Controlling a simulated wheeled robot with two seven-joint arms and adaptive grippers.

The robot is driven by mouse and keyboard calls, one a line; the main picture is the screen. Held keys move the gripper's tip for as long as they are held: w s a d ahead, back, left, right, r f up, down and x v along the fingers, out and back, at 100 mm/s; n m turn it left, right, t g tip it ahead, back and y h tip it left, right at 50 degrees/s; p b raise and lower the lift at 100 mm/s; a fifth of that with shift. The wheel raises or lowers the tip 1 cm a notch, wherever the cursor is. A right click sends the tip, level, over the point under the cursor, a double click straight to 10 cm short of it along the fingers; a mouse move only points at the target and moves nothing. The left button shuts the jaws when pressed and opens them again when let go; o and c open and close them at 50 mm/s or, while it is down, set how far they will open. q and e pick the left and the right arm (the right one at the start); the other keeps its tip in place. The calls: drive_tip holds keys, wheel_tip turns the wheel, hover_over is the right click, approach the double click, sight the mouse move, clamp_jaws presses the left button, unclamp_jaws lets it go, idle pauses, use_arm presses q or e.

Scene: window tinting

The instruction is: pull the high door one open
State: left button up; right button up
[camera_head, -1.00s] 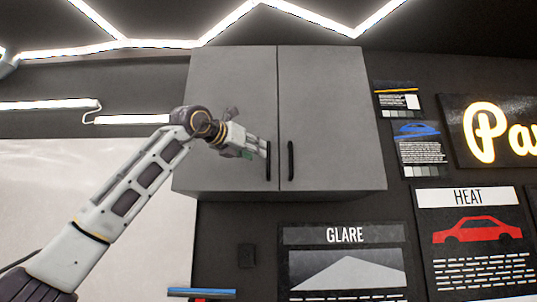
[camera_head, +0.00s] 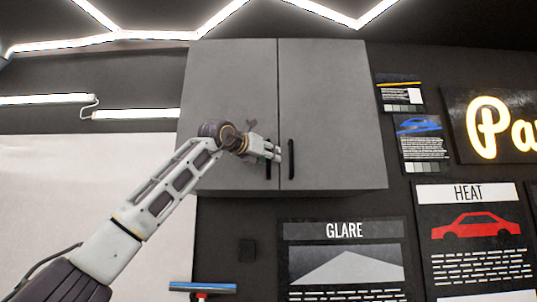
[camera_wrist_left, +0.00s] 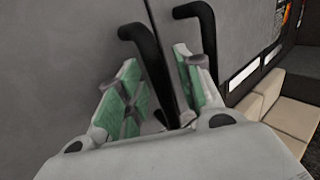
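A grey wall cabinet has a left door (camera_head: 225,90) and a right door (camera_head: 325,100). Both look closed. The left door has a black upright handle (camera_head: 268,172) near the middle seam, and the right door has a matching handle (camera_head: 291,160). My left gripper (camera_head: 271,153) is in front of the left handle and covers its upper part. In the left wrist view my left gripper (camera_wrist_left: 160,92) is open, with green-padded fingers apart. The left handle (camera_wrist_left: 147,52) runs between them; contact cannot be told. The right handle (camera_wrist_left: 208,35) is outside the right finger. My right gripper is not in view.
Posters, among them a GLARE poster (camera_head: 345,265) and a HEAT poster (camera_head: 470,235), hang below and right of the cabinet. A blue-edged squeegee-like tool (camera_head: 203,287) shows at the bottom. Light tubes (camera_head: 45,99) are on the left wall.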

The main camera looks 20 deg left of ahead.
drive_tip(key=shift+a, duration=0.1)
use_arm(q)
clamp_jaws()
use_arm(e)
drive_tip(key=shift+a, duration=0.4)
use_arm(q)
drive_tip(key=shift+s, duration=0.15)
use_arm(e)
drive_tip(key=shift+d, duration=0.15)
